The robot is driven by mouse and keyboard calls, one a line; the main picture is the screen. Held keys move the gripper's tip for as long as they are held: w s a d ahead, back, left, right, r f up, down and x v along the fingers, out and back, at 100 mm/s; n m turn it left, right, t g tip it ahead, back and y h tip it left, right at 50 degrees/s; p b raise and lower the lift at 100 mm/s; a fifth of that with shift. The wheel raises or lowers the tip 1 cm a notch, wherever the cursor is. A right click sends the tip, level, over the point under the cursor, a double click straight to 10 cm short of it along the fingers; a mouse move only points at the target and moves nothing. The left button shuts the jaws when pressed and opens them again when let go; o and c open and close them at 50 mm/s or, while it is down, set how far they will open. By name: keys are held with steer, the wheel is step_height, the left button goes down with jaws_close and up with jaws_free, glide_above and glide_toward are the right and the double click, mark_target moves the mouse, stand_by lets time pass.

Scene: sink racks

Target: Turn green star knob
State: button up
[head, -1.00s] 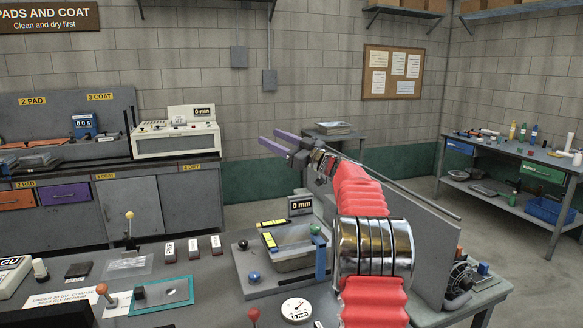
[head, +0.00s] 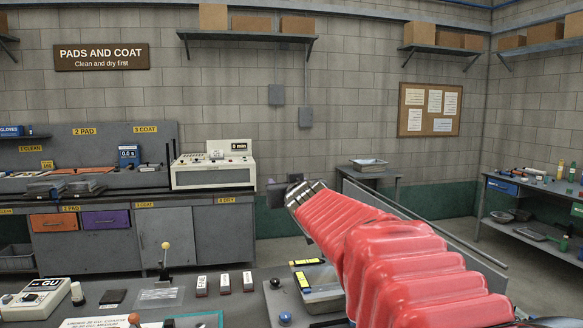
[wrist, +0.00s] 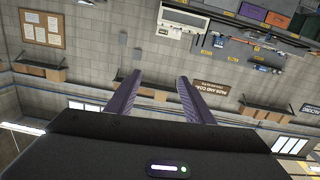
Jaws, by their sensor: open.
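I cannot make out a green star knob in either current view; my arm covers part of the bench where a green knob showed earlier. My gripper (wrist: 159,76) is open and empty in the wrist view, its two purple fingers apart with only the far wall behind them. In the head view my gripper (head: 276,194) is small and seen from behind, past my red-sleeved arm, above the near bench. It touches nothing that I can see.
The near bench holds a grey tray unit (head: 322,300) partly behind my arm, a yellow-knobbed lever (head: 165,247) and a white GU box (head: 36,297). A cream 0 min machine (head: 212,167) stands on the back counter. A side bench (head: 540,200) is at right.

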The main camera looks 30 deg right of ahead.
steer(key=s+a+f+n+g+y, duration=0.1)
steer(key=s+a+f+g, duration=0.2)
steer(key=s+a+f, duration=0.4)
steer(key=s+a+f+n+g+y, duration=0.1)
steer(key=s+a+f+g+y, duration=0.1)
steer(key=s+a+f+g, duration=0.2)
steer(key=s+a+f+g+y, duration=0.2)
steer(key=s+a+f, duration=0.9)
steer(key=s+f, duration=0.6)
steer(key=s+g, duration=0.1)
steer(key=s, duration=0.6)
steer(key=shift+s+f+n+g, duration=0.3)
steer(key=shift+s+f+n, duration=0.05)
steer(key=shift+n, duration=0.05)
steer(key=shift+a, duration=0.1)
steer(key=shift+c, duration=0.3)
